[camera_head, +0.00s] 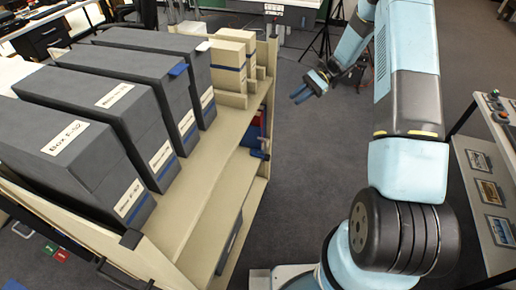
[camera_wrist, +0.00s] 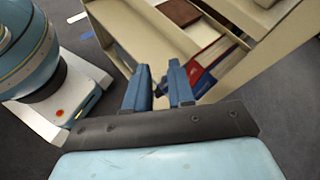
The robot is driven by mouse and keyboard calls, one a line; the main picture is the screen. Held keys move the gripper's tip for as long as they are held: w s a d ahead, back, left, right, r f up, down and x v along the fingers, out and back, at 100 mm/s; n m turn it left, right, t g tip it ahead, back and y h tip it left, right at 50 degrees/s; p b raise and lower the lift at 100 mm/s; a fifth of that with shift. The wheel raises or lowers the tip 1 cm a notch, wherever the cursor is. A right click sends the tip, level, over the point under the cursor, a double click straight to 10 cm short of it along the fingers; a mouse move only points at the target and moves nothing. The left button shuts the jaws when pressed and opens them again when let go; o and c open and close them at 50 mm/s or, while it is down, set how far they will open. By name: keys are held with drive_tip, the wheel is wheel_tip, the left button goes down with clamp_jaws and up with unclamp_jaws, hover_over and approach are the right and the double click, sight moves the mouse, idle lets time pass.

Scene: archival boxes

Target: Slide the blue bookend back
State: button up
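A dark blue piece (camera_head: 258,153), which looks like the bookend, stands at the open side of the shelf's lower level in the head view. A dark blue piece beside a red book (camera_wrist: 201,80) also shows in the wrist view, partly behind a fingertip; I cannot tell if it is the same one. My gripper (camera_head: 308,90) hangs over the aisle, right of the shelf and apart from it. In the wrist view its two blue fingers (camera_wrist: 159,72) are apart with nothing between them.
Several grey archival boxes (camera_head: 65,138) and smaller cream boxes (camera_head: 229,62) stand on the upper shelf (camera_head: 205,168). A table with framed panels (camera_head: 486,190) stands at the right. The grey aisle floor (camera_head: 300,160) is clear.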

wheel_tip(320, 180, down, 12)
drive_tip(key=w+m+y, duration=0.1)
drive_tip(key=m+y, duration=0.1)
drive_tip(key=y, duration=0.1)
drive_tip(key=m+t+y, duration=0.1)
drive_tip(key=m+y, duration=0.2)
drive_tip(key=m, duration=0.1)
approach(261, 154)
drive_tip(key=d+r, duration=0.3)
drive_tip(key=r, duration=0.1)
drive_tip(key=x, duration=1.2)
drive_tip(key=shift+w+a+r, duration=0.25)
drive_tip(key=shift+w, duration=0.05)
drive_tip(key=shift+a+r, duration=0.1)
drive_tip(key=shift+a, duration=0.4)
drive_tip(key=shift+o, duration=0.3)
drive_tip(key=c, duration=0.4)
clamp_jaws()
drive_tip(key=shift+d, duration=0.25)
